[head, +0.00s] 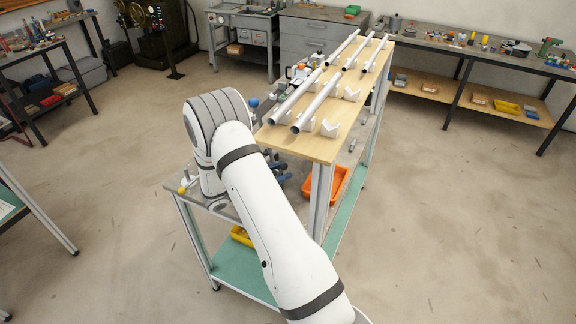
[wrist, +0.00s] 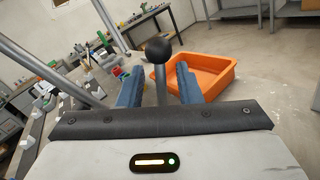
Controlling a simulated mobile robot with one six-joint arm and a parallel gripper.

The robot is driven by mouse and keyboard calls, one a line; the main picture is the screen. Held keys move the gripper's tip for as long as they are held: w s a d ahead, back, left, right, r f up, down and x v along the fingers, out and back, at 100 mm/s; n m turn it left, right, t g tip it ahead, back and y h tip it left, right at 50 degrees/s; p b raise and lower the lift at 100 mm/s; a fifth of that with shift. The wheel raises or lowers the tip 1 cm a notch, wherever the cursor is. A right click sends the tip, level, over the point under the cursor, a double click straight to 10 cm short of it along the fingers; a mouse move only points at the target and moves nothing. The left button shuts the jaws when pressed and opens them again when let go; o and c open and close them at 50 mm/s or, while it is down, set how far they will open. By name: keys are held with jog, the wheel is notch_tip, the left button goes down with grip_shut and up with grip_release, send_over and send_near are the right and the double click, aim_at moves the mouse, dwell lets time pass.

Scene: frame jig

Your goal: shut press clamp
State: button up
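A lever with a black ball knob (wrist: 158,50) on a grey stem stands upright in the wrist view. I take it to be the press clamp's handle; the clamp's body is hidden below. My gripper (wrist: 160,73) is open, its two blue fingers on either side of the stem. A gap shows between the stem and each finger. In the head view my gripper (head: 281,172) is small and partly hidden behind my arm, beside the wooden bench top, and the lever cannot be made out there.
An orange bin (wrist: 212,72) lies beyond the lever; the head view shows it (head: 340,186) under the wooden top (head: 312,148). Several metal tubes (head: 318,103) rest on white V-blocks there. A metal post (wrist: 50,65) slants at left in the wrist view. Open floor lies at right.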

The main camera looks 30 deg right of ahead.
jog(key=shift+d, duration=1)
jog(key=shift+c, duration=0.3)
grip_shut()
